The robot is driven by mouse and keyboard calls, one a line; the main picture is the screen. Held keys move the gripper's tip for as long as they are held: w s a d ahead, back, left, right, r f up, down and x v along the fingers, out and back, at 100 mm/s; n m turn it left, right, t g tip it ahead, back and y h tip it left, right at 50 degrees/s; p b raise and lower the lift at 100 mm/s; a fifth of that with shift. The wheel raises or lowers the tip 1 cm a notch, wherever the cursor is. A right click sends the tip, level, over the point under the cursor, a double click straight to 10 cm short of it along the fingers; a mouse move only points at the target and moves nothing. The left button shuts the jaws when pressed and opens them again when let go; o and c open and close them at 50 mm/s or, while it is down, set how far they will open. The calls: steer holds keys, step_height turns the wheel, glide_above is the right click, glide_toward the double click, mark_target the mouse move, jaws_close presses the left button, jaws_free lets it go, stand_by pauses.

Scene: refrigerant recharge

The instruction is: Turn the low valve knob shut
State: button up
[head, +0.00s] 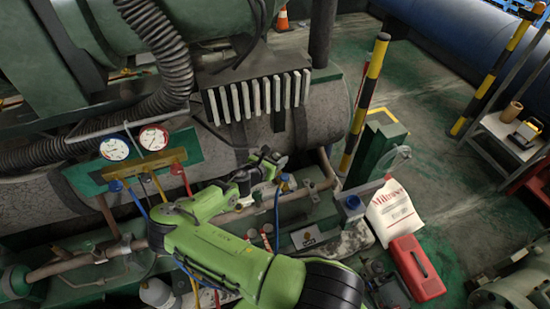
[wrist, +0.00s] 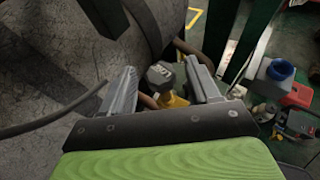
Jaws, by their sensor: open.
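My gripper (head: 268,163) is open, at the end of my green arm near the pipe beside the big grey cylinder. In the wrist view my gripper (wrist: 160,68) has its two grey fingers apart. A grey faceted knob (wrist: 160,75) on a yellow body shows between them, apparently untouched; its depth and its marking are unclear. In the head view, my arm hides this knob. The gauge manifold (head: 147,168) has a blue knob (head: 115,185) at its left and a red knob (head: 177,168) at its right. I cannot tell which knob is the low valve.
Pipes (head: 270,205) and hoses run close around my gripper. A blue cap (head: 352,202), a white bag (head: 392,212) and a red case (head: 416,267) stand to the right. A striped post (head: 365,100) rises behind.

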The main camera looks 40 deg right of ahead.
steer(key=shift+w+d, duration=0.1)
steer(key=shift+d, duration=0.1)
steer(key=c, duration=1)
steer(key=shift+c, duration=0.2)
